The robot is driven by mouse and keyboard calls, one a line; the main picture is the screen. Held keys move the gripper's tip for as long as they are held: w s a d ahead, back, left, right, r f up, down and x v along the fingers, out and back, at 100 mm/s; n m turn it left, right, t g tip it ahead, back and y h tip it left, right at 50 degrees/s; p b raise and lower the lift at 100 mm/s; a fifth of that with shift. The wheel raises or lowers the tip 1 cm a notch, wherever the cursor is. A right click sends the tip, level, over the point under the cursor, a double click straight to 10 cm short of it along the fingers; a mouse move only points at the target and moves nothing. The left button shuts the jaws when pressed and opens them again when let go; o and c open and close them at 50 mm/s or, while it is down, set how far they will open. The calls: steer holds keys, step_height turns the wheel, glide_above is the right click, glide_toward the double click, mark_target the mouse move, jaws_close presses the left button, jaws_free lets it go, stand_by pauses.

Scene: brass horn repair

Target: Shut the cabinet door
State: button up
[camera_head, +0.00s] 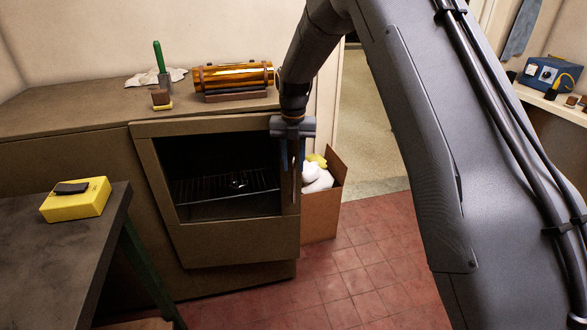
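The cabinet (85,140) is brown, with a flat top, and stands against the back wall. Its door (235,240) is a brown frame around a dark opening, through which a wire rack (225,191) shows. The door's face sits forward of the cabinet front and at a slight angle to it; how far it stands ajar is hard to tell. My gripper (293,160) points down at the door's right edge, with bluish fingers close to that edge. Whether the fingers touch the door or hold its edge is unclear, and the gap between them is hard to see.
A cardboard box (320,218) with white and yellow contents stands right of the cabinet. A dark table (75,235) with a yellow box (77,203) is at front left. A brass cylinder (232,76) lies on the cabinet top. Red tiled floor (375,265) is clear in front.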

steer(key=shift+r+b, duration=0.45)
steer(key=shift+r, duration=2.35)
